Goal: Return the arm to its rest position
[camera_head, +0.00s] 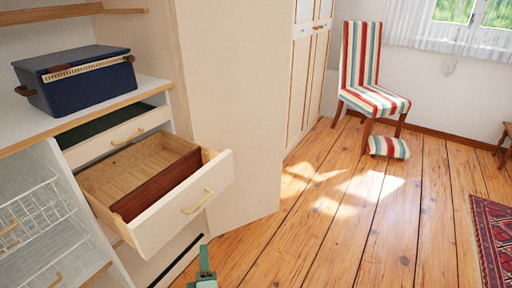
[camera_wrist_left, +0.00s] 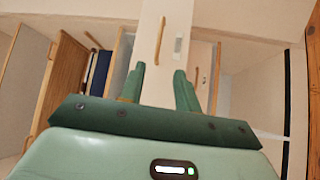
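My left gripper (camera_head: 204,268) shows at the bottom of the head view, low in front of the open drawer (camera_head: 192,200). In the left wrist view my left gripper (camera_wrist_left: 158,82) has its two green fingers apart with nothing between them. Beyond the fingers is a pale front with a wooden handle (camera_wrist_left: 172,40), with a visible gap between. The right gripper shows in neither view.
The drawer is pulled out and has a red-brown divider (camera_head: 157,186). A dark blue box (camera_head: 78,80) stands on the shelf above. White wire baskets (camera_head: 32,215) are at left. A striped chair (camera_head: 370,78) and striped cushion (camera_head: 389,147) are farther back. The wooden floor in the middle is clear.

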